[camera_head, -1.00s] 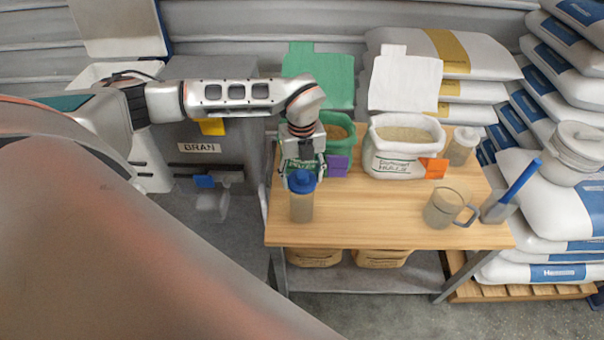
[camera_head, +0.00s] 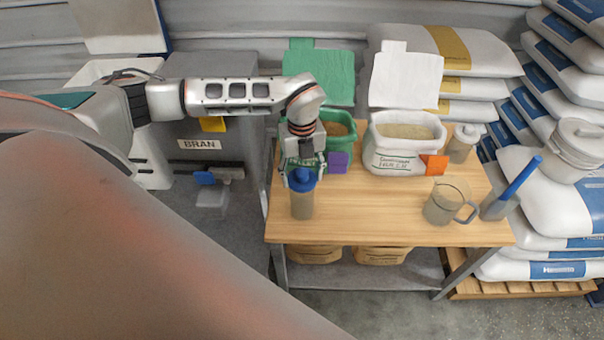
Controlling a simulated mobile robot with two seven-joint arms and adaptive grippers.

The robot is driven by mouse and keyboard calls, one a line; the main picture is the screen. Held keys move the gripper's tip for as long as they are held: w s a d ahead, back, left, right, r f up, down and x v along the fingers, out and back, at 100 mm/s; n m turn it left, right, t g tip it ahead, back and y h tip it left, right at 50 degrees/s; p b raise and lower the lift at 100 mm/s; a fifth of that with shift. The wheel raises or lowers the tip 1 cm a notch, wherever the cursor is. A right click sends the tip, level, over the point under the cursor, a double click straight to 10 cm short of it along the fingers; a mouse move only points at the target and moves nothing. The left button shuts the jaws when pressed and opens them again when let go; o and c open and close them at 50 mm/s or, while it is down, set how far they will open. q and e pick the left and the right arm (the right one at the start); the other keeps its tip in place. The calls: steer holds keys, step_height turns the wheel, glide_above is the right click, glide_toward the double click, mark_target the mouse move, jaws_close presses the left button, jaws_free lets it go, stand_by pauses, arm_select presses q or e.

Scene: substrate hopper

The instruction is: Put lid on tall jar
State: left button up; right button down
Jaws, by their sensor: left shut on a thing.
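The tall jar (camera_head: 302,205) stands upright at the left end of the wooden table, with grainy tan contents showing through its clear wall. The blue lid (camera_head: 302,180) is at the jar's mouth and looks level. Whether it is fully seated I cannot tell. My left gripper (camera_head: 301,172) reaches down from behind the jar and is shut on the blue lid, with its fingers at the lid's sides. The far side of the lid is hidden by the gripper. My right gripper is not in view.
A green bag (camera_head: 340,128) with a purple tag and a white bag (camera_head: 390,160) with an orange tag stand behind. A clear jug (camera_head: 448,204), a blue-handled scoop (camera_head: 516,181) and a white-capped jar (camera_head: 463,144) are on the right. The table's front middle (camera_head: 370,225) is clear.

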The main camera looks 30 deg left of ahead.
arm_select(q)
steer(key=shift+f, duration=0.7)
stand_by(0.9)
steer(key=o, duration=0.9)
steer(key=shift+c, duration=0.2)
steer(key=shift+r, duration=0.15)
step_height(320, 180, up, 12)
steer(key=shift+f, duration=0.1)
